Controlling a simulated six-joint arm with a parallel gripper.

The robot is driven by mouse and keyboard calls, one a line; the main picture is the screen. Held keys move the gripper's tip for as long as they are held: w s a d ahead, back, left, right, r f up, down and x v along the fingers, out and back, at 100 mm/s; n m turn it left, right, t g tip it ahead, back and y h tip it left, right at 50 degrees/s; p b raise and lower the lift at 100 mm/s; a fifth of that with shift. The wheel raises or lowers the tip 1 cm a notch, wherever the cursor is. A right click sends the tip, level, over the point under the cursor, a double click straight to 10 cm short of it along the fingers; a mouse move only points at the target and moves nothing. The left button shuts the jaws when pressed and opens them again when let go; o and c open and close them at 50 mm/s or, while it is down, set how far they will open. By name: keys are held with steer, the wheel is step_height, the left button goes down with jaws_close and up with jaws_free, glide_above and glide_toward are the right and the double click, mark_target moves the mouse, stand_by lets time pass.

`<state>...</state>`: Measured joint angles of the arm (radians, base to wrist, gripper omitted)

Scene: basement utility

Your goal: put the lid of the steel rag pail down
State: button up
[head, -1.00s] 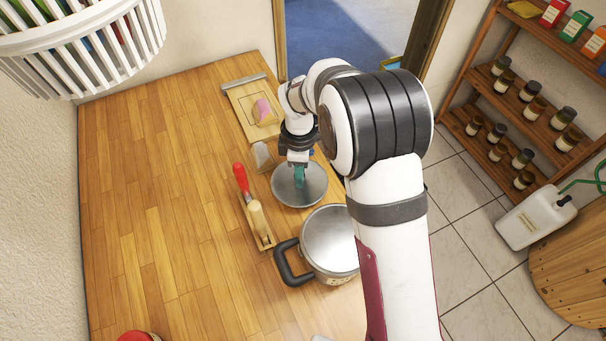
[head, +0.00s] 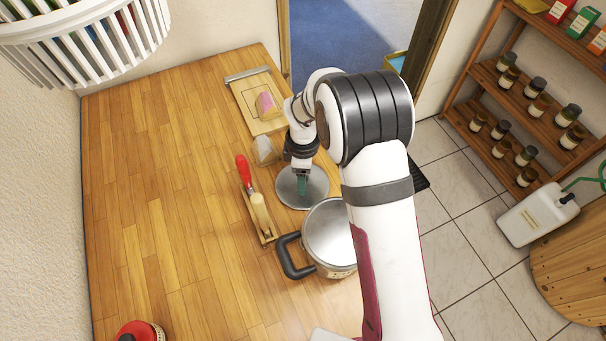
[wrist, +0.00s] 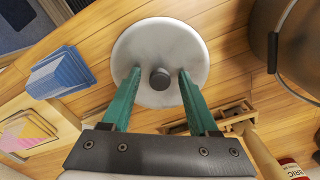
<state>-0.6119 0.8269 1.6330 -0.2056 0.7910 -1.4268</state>
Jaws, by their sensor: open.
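The lid (head: 317,196) is a round grey metal disc. It lies flat on the wooden worktop, just behind the steel pail (head: 322,262), which has a black loop handle at its left. In the wrist view the lid (wrist: 190,50) has a dark knob (wrist: 160,78) at its middle. My gripper (wrist: 160,72) is open, with one teal finger on each side of the knob and a visible gap to each. In the head view my gripper (head: 302,190) points down over the lid, and its fingers hide part of it. Part of the pail (wrist: 258,35) shows at the wrist view's right.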

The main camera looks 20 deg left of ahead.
step_height(320, 180, up, 12)
steer(key=s+d+r+m, duration=0.3)
steer(key=d+r+m, duration=0.1)
steer(key=d+m, duration=0.15)
steer(key=s+d+r+m, duration=0.3)
steer(key=d+r+m, duration=0.1)
steer(key=d, duration=0.3)
steer(key=s+d+m+y, duration=0.1)
steer(key=s+d+m, duration=0.3)
steer(key=s+m, duration=0.4)
steer(key=s+d+m, duration=0.5)
steer(key=s+m, duration=0.4)
steer(key=shift+s+d+y, duration=0.15)
steer(key=shift+d+y, duration=0.05)
steer(key=shift+y, duration=0.2)
